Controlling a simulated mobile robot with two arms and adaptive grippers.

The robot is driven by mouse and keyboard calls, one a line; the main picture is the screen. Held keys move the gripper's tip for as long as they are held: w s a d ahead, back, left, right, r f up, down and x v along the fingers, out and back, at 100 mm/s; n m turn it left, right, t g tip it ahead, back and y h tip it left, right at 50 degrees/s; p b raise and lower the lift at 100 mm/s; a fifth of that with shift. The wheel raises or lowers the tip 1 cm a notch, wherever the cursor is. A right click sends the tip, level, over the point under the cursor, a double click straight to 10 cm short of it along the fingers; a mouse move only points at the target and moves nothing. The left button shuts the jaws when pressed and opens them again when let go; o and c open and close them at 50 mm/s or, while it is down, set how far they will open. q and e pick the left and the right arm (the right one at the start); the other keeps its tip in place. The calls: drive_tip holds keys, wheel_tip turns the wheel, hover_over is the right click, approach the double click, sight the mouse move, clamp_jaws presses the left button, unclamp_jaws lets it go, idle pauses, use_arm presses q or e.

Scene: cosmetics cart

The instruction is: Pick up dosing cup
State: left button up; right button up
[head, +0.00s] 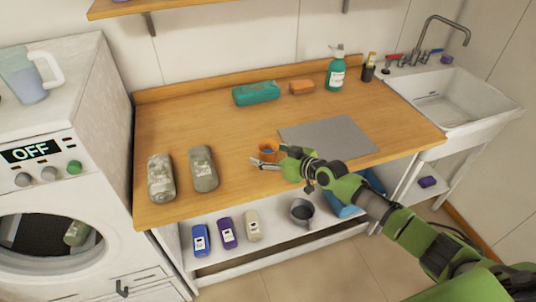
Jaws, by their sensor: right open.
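A small orange cup (267,147) with something blue in it stands on the wooden counter, left of the grey mat; I take it for the dosing cup. My right gripper (260,164) reaches in from the right, low over the counter, with its fingertips just in front of the cup. The gripper is open, and nothing shows between its fingers. I cannot tell whether it touches the cup. My left gripper is not in view.
Two grey-green rolled items (203,169) lie on the counter's left part. A grey mat (335,137) lies right of the cup. A teal pack (256,93), an orange block (302,87) and a green pump bottle (336,72) stand behind. Bottles (227,233) stand on the lower shelf.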

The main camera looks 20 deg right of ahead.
drive_tip(key=c, duration=1.3)
drive_tip(key=shift+r, duration=0.2)
drive_tip(key=shift+r, duration=0.75)
drive_tip(key=shift+s+a+r+b, duration=0.4)
drive_tip(key=shift+s+a+r, duration=0.4)
drive_tip(key=shift+s+r, duration=1.2)
drive_tip(key=shift+s+a+r+b, duration=0.4)
drive_tip(key=shift+s+a+r, duration=0.35)
drive_tip(key=shift+s+r, duration=1.25)
drive_tip(key=shift+s+a+r+b, duration=0.4)
drive_tip(key=shift+s+a+r, duration=0.4)
drive_tip(key=shift+s+r, duration=1.2)
